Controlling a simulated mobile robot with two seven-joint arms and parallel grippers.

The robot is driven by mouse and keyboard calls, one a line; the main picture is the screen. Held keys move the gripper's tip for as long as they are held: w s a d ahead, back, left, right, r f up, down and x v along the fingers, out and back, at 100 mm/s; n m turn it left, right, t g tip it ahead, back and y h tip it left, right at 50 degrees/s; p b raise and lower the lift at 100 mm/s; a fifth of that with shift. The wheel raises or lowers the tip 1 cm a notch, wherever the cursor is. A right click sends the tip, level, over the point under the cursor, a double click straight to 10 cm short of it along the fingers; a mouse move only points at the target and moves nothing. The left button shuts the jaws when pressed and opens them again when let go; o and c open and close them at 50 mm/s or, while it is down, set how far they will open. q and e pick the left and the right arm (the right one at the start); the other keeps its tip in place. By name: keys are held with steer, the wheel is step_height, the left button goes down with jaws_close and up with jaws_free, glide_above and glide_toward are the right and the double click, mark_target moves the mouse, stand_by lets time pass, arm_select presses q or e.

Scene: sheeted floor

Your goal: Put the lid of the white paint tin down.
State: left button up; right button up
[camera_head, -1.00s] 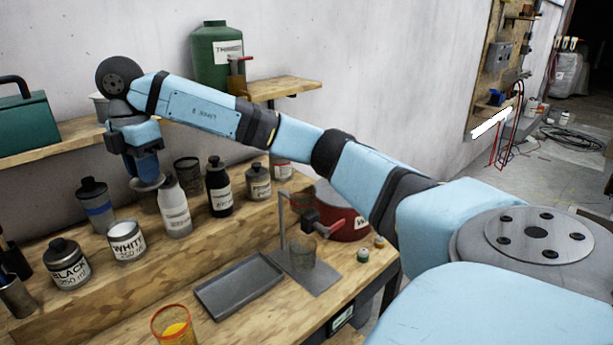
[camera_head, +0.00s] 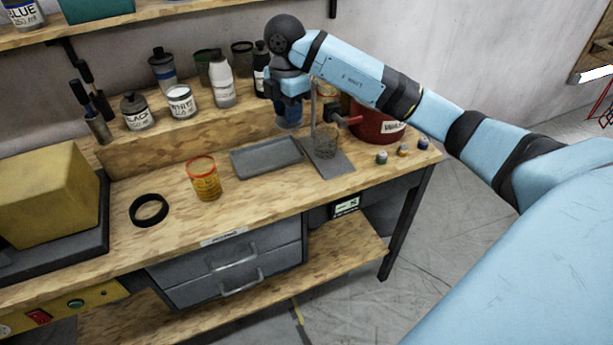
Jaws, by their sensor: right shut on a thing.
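My right gripper (camera_head: 289,118) points down by the front of the raised shelf, behind the grey tray's right end and left of the red pot. It is shut on the lid of the white tin, which is mostly hidden beneath the gripper and hard to make out. My left gripper is out of view.
A grey tray (camera_head: 267,157), a glass beaker (camera_head: 326,142) on a stand plate and a red pot (camera_head: 378,122) surround the gripper. Bare wood shows around the cup and ring.

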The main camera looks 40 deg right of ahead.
steer(key=shift+s+f, duration=0.2)
steer(key=shift+f, duration=0.15)
steer(key=p, duration=0.2)
glide_above(293, 185)
step_height(293, 185, down, 15)
steer(key=shift+a+r, duration=0.1)
step_height(293, 185, down, 4)
steer(key=shift+f, duration=0.45)
steer(key=shift+f, duration=0.2)
steer(key=o, duration=0.9)
steer(key=shift+r, duration=0.15)
